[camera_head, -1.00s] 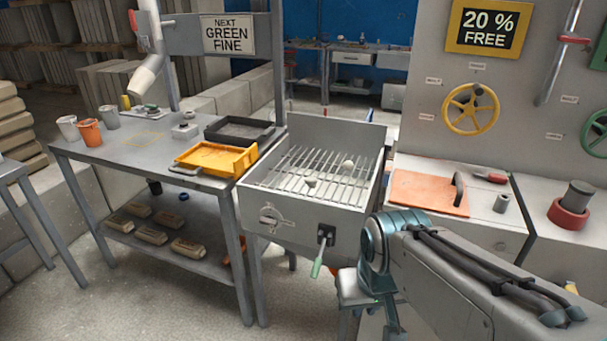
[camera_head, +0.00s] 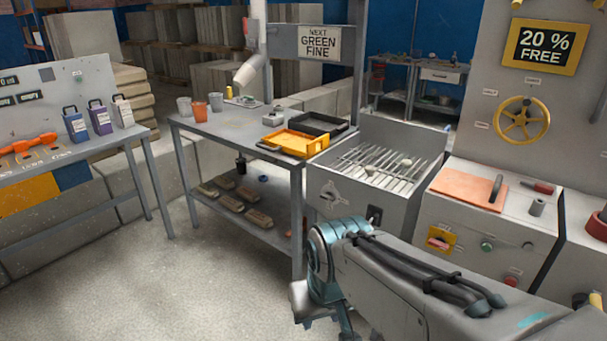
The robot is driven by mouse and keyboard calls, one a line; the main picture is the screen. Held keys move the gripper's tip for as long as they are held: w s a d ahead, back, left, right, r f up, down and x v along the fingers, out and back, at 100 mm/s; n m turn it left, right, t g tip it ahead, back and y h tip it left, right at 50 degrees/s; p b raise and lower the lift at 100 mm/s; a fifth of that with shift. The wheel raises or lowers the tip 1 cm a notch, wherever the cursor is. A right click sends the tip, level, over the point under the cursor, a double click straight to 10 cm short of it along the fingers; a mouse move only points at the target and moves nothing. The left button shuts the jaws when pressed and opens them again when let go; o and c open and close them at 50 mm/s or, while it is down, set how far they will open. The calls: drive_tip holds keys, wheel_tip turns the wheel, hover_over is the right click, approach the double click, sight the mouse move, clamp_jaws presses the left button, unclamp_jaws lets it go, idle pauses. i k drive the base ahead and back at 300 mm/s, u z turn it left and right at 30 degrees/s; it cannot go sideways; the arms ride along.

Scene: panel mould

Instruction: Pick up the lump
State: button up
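Two small pale lumps sit on the bars of the metal grate (camera_head: 350,158) over the grey box-shaped hopper (camera_head: 338,190). One lump (camera_head: 405,162) is towards the right and back, the other lump (camera_head: 370,170) nearer the middle. They are small, so their exact shape is hard to tell. My arm reaches in from the lower right, in front of the hopper, and bends down at its teal joint.
Left of the hopper stands a grey table (camera_head: 225,140) with a yellow tray (camera_head: 298,143), a black tray (camera_head: 318,123) and cups. A bench (camera_head: 60,155) with coloured canisters is at the far left. An orange board (camera_head: 465,187) lies on the right cabinet. Floor at lower left is clear.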

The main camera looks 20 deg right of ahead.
sight(370, 171)
drive_tip(key=u, duration=0.45)
drive_tip(key=i, duration=2)
drive_tip(key=z, duration=1.4)
drive_tip(key=i, duration=0.9)
drive_tip(key=z, duration=0.95)
